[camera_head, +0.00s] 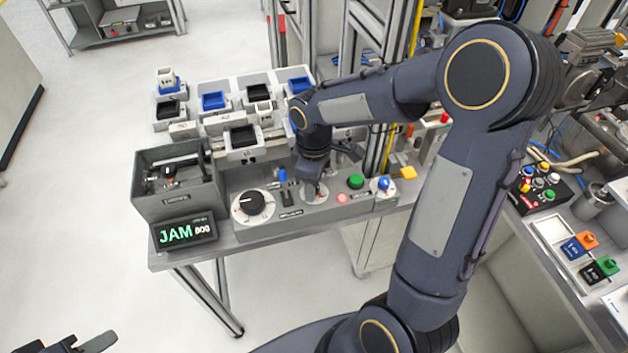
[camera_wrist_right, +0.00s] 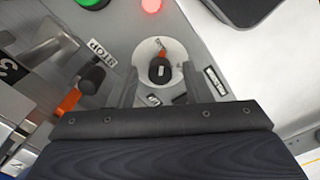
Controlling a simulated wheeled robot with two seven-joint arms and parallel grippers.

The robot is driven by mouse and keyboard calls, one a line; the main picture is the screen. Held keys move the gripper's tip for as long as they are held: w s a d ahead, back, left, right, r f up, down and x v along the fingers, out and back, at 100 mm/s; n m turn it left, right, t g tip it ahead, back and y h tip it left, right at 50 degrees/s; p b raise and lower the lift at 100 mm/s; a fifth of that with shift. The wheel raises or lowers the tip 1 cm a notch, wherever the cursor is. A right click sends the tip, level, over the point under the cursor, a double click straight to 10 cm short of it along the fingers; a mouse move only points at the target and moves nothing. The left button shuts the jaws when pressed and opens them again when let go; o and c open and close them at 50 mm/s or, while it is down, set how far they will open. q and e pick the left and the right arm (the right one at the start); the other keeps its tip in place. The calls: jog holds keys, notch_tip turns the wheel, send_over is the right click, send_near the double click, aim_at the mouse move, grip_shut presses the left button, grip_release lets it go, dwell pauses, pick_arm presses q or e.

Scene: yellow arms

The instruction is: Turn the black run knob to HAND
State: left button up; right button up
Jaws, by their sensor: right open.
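A small black knob with an orange pointer (camera_wrist_right: 161,69) sits on a round white dial in the right wrist view. In the head view this dial (camera_head: 312,196) is on the grey control panel, mostly hidden by my right gripper (camera_head: 318,183). In the right wrist view my right gripper (camera_wrist_right: 159,90) is open, its fingers reaching toward either side of the knob. I cannot tell whether they touch it. A larger black knob (camera_head: 252,202) sits on a white dial farther left. Part of my left gripper (camera_head: 88,343) shows at the bottom left, far from the panel.
A black lever with orange (camera_wrist_right: 85,85) is beside the dial, near a STOP label. A green button (camera_head: 355,181), a red light (camera_head: 342,198) and a blue-topped knob (camera_head: 384,184) are to the right. A display (camera_head: 184,231) reads JAM. A grey box (camera_head: 175,200) stands behind it.

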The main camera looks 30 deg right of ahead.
notch_tip(320, 180, up, 8)
jog(key=shift+f, duration=0.15)
dwell(0.6)
jog(key=s+a+r+m+t+y, duration=0.1)
jog(key=s+a+m+t+y, duration=0.1)
jog(key=s+m, duration=0.3)
jog(key=s+a+m+t+y, duration=0.1)
jog(key=s+m, duration=0.4)
jog(key=s, duration=0.7)
jog(key=a+t, duration=0.1)
jog(key=t, duration=0.1)
jog(key=shift+s+a+r+m+t+y, duration=0.15)
jog(key=shift+s+r+m+t+y, duration=0.15)
jog(key=shift+r+y, duration=0.1)
